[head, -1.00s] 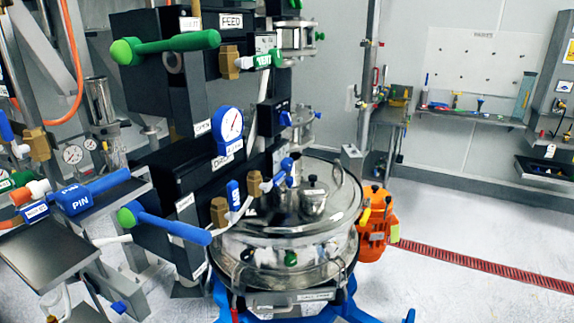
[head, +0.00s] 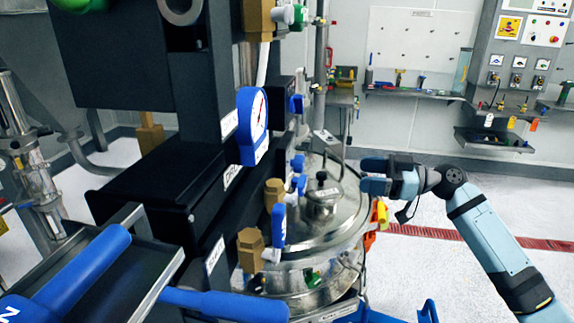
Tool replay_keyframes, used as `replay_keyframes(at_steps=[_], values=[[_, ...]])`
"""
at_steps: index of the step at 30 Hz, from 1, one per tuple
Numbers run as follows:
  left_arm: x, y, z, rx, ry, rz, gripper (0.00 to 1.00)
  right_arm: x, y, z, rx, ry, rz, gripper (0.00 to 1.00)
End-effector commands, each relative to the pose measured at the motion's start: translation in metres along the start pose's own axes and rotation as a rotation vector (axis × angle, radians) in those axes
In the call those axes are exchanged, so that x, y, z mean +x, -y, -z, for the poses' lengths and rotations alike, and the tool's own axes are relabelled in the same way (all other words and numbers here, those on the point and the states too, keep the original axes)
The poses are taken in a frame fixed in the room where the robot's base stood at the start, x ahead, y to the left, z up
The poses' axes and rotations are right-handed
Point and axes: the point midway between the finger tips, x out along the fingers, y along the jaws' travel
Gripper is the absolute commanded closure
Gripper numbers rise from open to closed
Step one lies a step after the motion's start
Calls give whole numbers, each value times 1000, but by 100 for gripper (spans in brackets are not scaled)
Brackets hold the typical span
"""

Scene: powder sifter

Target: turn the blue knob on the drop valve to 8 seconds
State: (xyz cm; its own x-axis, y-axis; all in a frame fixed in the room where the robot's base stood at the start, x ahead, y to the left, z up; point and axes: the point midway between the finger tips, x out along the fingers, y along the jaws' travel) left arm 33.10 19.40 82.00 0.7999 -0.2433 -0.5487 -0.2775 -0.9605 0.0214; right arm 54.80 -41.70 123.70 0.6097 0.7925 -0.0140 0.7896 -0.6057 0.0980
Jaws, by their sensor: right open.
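My left gripper is out of view.
A steel vessel (head: 335,225) with a lid stands below the black body. Small blue valve handles (head: 279,226) stick up beside brass fittings. A long blue lever (head: 225,303) and a blue pin handle (head: 85,268) fill the lower left. The floor at right is open.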

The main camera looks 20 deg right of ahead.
Motion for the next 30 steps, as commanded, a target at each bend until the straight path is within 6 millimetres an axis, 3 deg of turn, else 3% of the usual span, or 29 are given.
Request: replay_keyframes(at_steps=[7,21,30], values=[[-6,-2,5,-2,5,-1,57,19,0,10,-7,-13,11,32],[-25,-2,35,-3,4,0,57,113,0,11,-6,-13,10,32],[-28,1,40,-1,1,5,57,136,1,7,-5,-11,8,32]])
